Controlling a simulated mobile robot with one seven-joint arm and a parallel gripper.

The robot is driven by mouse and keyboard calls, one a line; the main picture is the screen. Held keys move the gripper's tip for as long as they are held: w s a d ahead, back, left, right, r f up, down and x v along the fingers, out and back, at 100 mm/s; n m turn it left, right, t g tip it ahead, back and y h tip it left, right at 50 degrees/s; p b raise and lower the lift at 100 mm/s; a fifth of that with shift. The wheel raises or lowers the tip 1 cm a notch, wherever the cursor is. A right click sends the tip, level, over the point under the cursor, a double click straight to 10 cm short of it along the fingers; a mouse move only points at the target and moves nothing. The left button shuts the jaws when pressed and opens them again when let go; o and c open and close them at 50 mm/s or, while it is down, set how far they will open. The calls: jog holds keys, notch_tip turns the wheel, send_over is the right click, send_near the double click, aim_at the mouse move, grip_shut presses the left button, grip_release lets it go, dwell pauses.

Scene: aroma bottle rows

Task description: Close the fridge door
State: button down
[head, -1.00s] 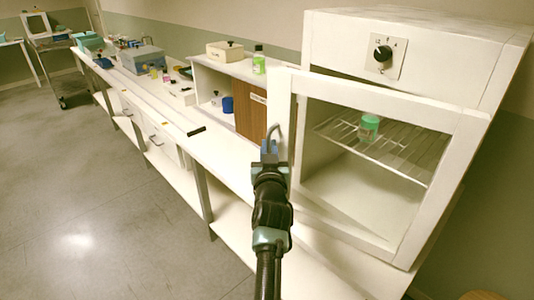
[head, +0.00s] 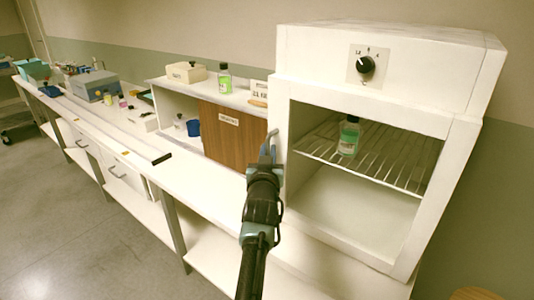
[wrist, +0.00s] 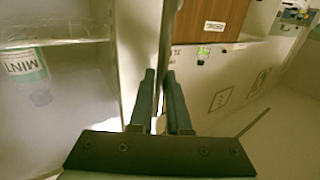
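The white fridge (head: 390,60) stands at the right end of the bench in the head view, with a black knob on its upper front. Its door (head: 435,200) has a white frame around a see-through middle. The door looks nearly flush with the body; I cannot tell whether a small gap remains. A thin grey handle (head: 270,136) is at the door's left edge. My gripper (head: 267,154) is at this handle. In the wrist view the fingers (wrist: 158,78) are close together around the handle bar (wrist: 169,35); the exact contact is partly hidden.
A green bottle (head: 349,136) stands on the wire shelf inside the fridge. Left of it, a shelf unit with a brown panel (head: 232,135) carries another green bottle (head: 224,77) and a box (head: 187,72).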

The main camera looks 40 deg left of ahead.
jog(key=shift+r, duration=0.2)
jog(key=c, duration=0.9)
grip_release()
jog(key=shift+w, duration=0.1)
jog(key=shift+w+d+f, duration=0.1)
jog(key=shift+w+d, duration=0.05)
jog(key=shift+d, duration=0.15)
jog(key=v, duration=0.8)
jog(key=a+v, duration=0.1)
jog(key=v, duration=0.3)
jog(key=shift+s+d, duration=0.3)
jog(key=shift+s, duration=0.35)
